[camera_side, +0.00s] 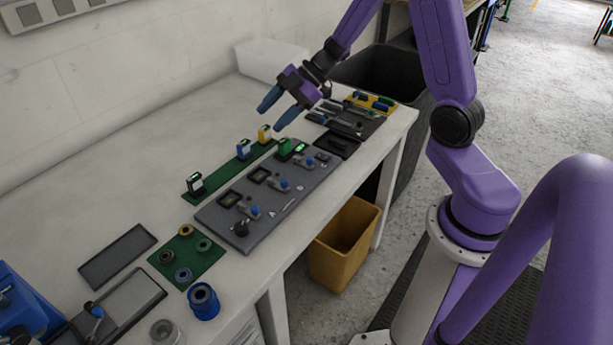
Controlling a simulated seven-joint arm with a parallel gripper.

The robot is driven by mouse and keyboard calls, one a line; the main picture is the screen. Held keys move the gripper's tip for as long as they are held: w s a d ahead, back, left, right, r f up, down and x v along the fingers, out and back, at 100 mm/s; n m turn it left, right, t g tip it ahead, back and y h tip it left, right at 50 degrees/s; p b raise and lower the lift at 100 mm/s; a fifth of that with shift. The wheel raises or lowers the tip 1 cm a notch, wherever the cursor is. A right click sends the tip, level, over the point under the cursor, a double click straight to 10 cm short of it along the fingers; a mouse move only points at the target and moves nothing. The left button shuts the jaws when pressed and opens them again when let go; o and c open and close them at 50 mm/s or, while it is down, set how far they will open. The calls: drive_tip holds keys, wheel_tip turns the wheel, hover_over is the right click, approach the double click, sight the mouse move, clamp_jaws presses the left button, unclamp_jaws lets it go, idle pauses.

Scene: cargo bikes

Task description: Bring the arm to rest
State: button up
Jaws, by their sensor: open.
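My gripper (279,110) has blue fingertips that stand apart, with nothing between them. It hangs above the white bench (150,175), over the back part of the work area. It appears to be clear of the yellow-bodied device (264,134) and the green-bodied device (284,148) below it. My purple arm reaches in from the right and top of the view.
A green strip (222,174) carries several small devices. A grey board (232,238) with blue-knobbed fixtures lies in front. A tool mat (350,125) lies near the right end. A yellow bin (342,245) stands below the bench. The bench's left middle is clear.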

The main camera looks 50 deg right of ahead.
drive_tip(key=s+a+r+m+t+h, duration=0.3)
drive_tip(key=s+a+r+h, duration=0.15)
drive_tip(key=a, duration=0.25)
drive_tip(key=s+d+f+m+g+h, duration=0.1)
drive_tip(key=s+g+h, duration=0.2)
drive_tip(key=s, duration=2.3)
drive_tip(key=g, duration=0.4)
drive_tip(key=shift+f+m+g+h, duration=0.15)
drive_tip(key=shift+m+g+h, duration=0.15)
drive_tip(key=shift+g+h, duration=0.1)
